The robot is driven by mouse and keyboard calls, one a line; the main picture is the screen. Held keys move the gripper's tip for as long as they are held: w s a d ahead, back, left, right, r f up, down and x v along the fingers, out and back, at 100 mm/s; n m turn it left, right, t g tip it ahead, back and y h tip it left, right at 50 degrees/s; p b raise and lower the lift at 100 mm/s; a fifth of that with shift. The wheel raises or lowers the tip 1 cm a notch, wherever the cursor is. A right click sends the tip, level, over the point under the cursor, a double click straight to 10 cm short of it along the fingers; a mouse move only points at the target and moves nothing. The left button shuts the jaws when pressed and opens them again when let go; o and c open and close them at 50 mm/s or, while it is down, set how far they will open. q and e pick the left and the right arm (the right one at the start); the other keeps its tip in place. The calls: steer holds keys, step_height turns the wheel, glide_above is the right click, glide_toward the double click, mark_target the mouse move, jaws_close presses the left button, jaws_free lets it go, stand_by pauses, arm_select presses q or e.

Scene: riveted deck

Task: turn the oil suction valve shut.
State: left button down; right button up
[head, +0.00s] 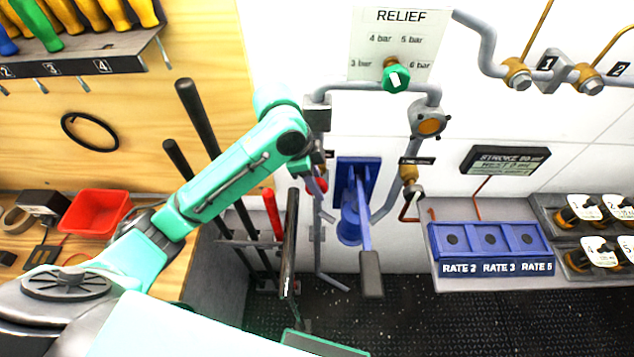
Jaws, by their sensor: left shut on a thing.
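My left gripper (317,178) reaches in from the left, at the pipework left of the blue hand pump. It is shut on a small red handle (323,185), which I take to be the oil suction valve's. Only a bit of red shows past the fingers; the valve body and the handle's exact angle are hidden behind my wrist and gripper. A dark label beside it is mostly covered. My right gripper is not in view.
The blue pump (349,228) with its long lever (371,270) stands just right of the gripper. Dark long-handled tools (196,115) stand behind my left arm. A green relief knob (395,77) is above. A blue rate tray (490,268) is at right.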

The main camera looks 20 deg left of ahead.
arm_select(q)
steer(key=y, duration=0.3)
steer(key=shift+w+d+r+g+y, duration=0.15)
steer(key=shift+w+g+y, duration=0.05)
steer(key=shift+g+y, duration=0.2)
steer(key=g+y, duration=0.1)
steer(key=y, duration=0.2)
steer(key=shift+d, duration=0.15)
steer(key=y, duration=0.3)
steer(key=g+y, duration=0.1)
steer(key=y, duration=0.1)
steer(key=shift+d+f+y, duration=0.15)
steer(key=shift+f+y, duration=0.15)
steer(key=shift+f, duration=0.05)
steer(key=shift+f+g+y, duration=0.15)
steer(key=shift+g+y, duration=0.25)
steer(key=shift+y, duration=0.7)
steer(key=c, duration=0.6)
jaws_free()
steer(key=shift+d+f, duration=0.1)
